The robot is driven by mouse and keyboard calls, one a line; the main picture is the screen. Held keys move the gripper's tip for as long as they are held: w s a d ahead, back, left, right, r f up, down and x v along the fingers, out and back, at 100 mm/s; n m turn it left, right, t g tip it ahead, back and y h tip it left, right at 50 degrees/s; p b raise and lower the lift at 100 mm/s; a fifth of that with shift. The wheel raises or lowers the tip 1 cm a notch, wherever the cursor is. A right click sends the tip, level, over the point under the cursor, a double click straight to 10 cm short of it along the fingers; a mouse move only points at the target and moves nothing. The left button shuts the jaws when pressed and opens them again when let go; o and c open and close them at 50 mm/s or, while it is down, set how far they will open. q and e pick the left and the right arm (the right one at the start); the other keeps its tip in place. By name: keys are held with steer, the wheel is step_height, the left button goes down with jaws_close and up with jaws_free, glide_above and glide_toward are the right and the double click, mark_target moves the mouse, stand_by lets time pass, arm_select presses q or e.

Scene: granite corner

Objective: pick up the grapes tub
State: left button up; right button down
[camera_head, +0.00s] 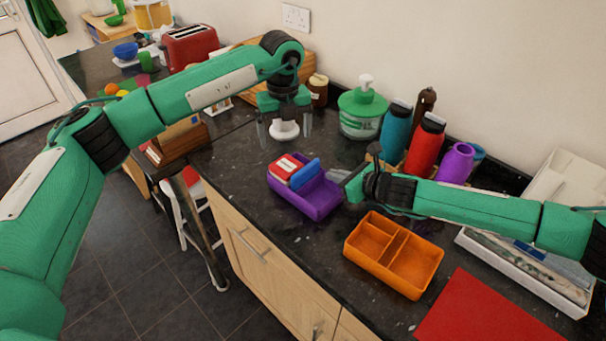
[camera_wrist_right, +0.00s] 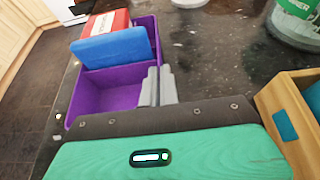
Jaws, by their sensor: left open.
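No thing in view carries a readable grapes label. A small white round tub (camera_head: 284,131) stands on the dark counter under my left gripper (camera_head: 285,130); I cannot tell if it is the grapes tub. My left gripper points down and is open, with one finger on each side of the white tub. My right gripper (camera_head: 347,180) is at the right edge of the purple bin (camera_head: 318,203); in the right wrist view its fingers (camera_wrist_right: 158,87) are together with nothing seen between them. The bin holds a red and white box (camera_head: 285,167) and a blue item (camera_head: 305,173).
An orange divided box (camera_head: 405,276) stands empty in front of my right arm. A green-lidded jar (camera_head: 362,112), a blue bottle (camera_head: 396,130), a red bottle (camera_head: 425,146) and a purple bottle (camera_head: 456,163) line the wall. A red mat (camera_head: 485,312) lies at the front right.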

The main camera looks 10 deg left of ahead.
arm_select(q)
step_height(320, 180, up, 2)
steer(key=r+n, duration=0.1)
steer(key=n, duration=0.4)
glide_above(287, 165)
steer(key=f, duration=0.7)
steer(key=shift+w+a, duration=0.1)
steer(key=shift+w, duration=0.3)
steer(key=f, duration=0.5)
steer(key=shift+s+f, duration=0.1)
steer(key=shift+s, duration=0.25)
steer(key=c, duration=1.4)
steer(key=shift+r, duration=9.05)
arm_select(e)
steer(key=c, duration=1.6)
jaws_free()
